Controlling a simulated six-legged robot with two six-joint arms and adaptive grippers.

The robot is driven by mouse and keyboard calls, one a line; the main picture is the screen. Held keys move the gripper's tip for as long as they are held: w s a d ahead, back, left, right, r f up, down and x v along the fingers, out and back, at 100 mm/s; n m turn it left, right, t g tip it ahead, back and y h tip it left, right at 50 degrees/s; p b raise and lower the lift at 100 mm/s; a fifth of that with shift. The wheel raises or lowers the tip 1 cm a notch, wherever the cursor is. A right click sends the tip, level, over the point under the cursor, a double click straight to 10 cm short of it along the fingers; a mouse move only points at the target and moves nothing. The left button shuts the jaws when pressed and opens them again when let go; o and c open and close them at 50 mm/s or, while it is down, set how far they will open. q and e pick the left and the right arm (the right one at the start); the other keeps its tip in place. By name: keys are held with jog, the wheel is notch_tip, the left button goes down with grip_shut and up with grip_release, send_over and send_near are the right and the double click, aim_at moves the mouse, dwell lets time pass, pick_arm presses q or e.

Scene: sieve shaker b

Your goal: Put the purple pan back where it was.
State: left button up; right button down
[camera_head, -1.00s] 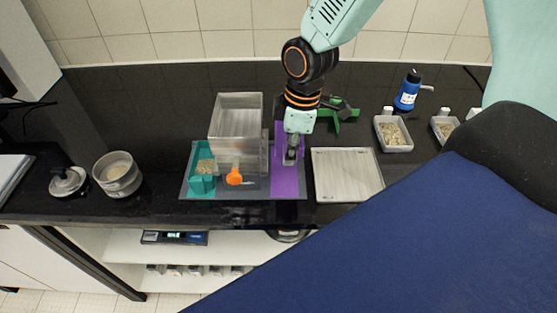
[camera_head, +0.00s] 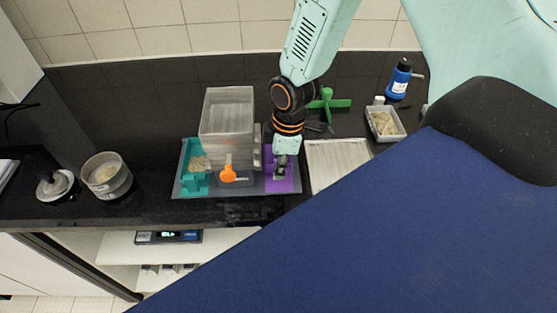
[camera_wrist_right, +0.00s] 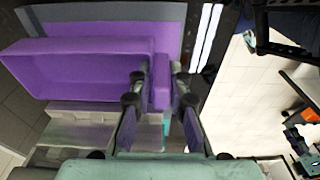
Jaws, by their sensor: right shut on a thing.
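The purple pan (camera_head: 291,184) is at the right end of the grey base tray (camera_head: 222,193), partly hidden by my right gripper (camera_head: 280,172). In the right wrist view the pan (camera_wrist_right: 80,72) is a shallow purple box, and my right gripper (camera_wrist_right: 160,80) is shut on its upright purple tab. A flat purple area (camera_wrist_right: 110,20) with a grey border shows beyond the pan. I cannot tell whether the pan touches the base. My left gripper is not in view.
On the tray are a teal pan (camera_head: 190,184), an orange knob (camera_head: 228,173) and a clear box-shaped stack (camera_head: 228,115) close left of my gripper. A pale flat tray (camera_head: 335,163) lies just right.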

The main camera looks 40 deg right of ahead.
jog(key=shift+d+f, duration=0.15)
jog(key=shift+f, duration=0.5)
jog(key=shift+w, duration=0.15)
jog(key=shift+a+f, duration=0.15)
jog(key=shift+a, duration=0.05)
jog(key=shift+d+f+b, duration=0.15)
jog(key=shift+f+b, duration=0.3)
jog(key=shift+b, duration=0.15)
jog(key=c, duration=1.3)
grip_release()
jog(key=shift+r, duration=0.1)
